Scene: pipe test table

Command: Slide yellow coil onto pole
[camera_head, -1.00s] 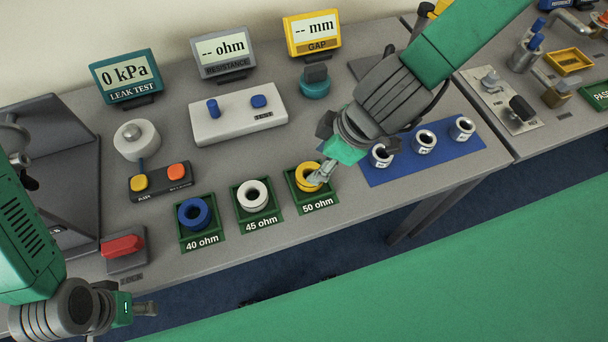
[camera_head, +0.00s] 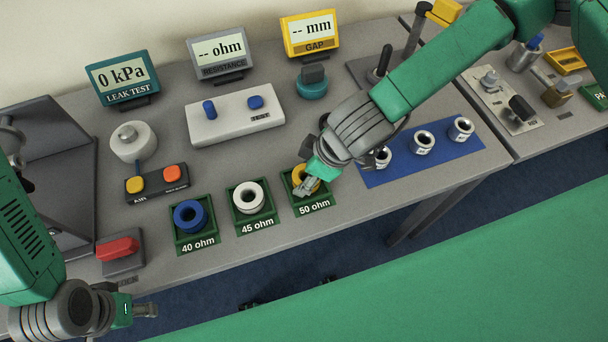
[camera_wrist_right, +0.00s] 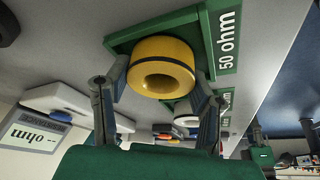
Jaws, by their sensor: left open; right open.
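The yellow coil (camera_head: 297,174) sits in the green tray marked 50 ohm (camera_head: 316,207), partly hidden by my right gripper (camera_head: 305,186). In the right wrist view the coil (camera_wrist_right: 160,52) shows its central hole, with one finger of my open right gripper (camera_wrist_right: 159,80) on each side. I cannot tell whether the fingers touch it. A dark upright pole (camera_head: 384,60) stands on a flat base behind my right arm; a taller post (camera_head: 415,36) rises further right. My left gripper (camera_head: 146,310) is open and empty at the lower left, off the table's front.
A white coil (camera_head: 248,197) and a blue coil (camera_head: 190,215) sit in trays to the left. A blue mat (camera_head: 378,178) with several metal rings lies to the right. A sensor box (camera_head: 235,122) and display screens stand behind. Bare table lies between trays and box.

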